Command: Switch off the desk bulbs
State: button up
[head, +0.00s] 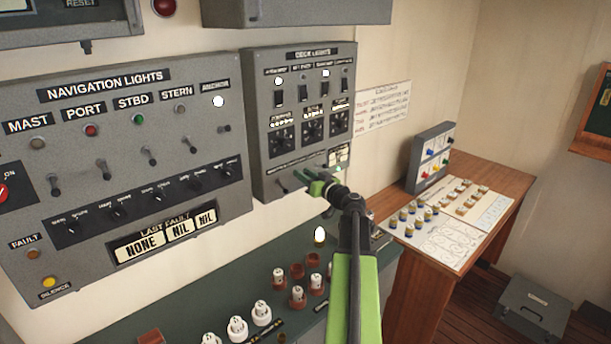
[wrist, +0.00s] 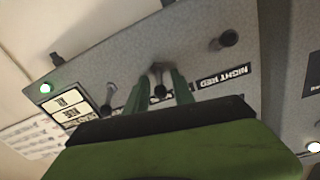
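The grey deck lights panel (head: 262,165) hangs on the wall, with lit white lamps (head: 278,81) and (head: 325,73) above a row of dark switches (head: 303,93). Along its bottom edge are small levers, one at the left (head: 283,187). My gripper (head: 318,184) is at that bottom edge. In the wrist view, my gripper's green fingers (wrist: 160,92) stand either side of the middle lever (wrist: 158,72), with a small gap between them. Other levers stand to the right (wrist: 228,39) and left (wrist: 108,103). A green lamp (wrist: 45,88) is lit.
The navigation lights panel (head: 120,140) is to the left. Below is a green counter (head: 215,285) with several white and brown bulb-like pieces (head: 237,328) and a lit bulb (head: 320,234). A wooden desk (head: 480,230) with small parts stands at right. A grey box (head: 532,305) is on the floor.

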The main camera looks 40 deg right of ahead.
jog(key=shift+c, duration=0.2)
grip_shut()
jog(key=shift+f+b, duration=0.1)
jog(key=shift+b, duration=0.2)
jog(key=shift+f+t+b, duration=0.4)
jog(key=shift+b, duration=0.65)
jog(key=t+b, duration=0.2)
jog(key=b, duration=0.3)
jog(key=f+t+h+b, duration=0.1)
jog(key=t+b, duration=0.1)
jog(key=b, duration=0.3)
jog(key=m+t+b, duration=0.1)
jog(key=t+b, duration=0.1)
jog(key=b, duration=0.3)
jog(key=shift+f+t, duration=0.4)
jog(key=shift+r+b, duration=0.1)
jog(key=shift+b, duration=0.2)
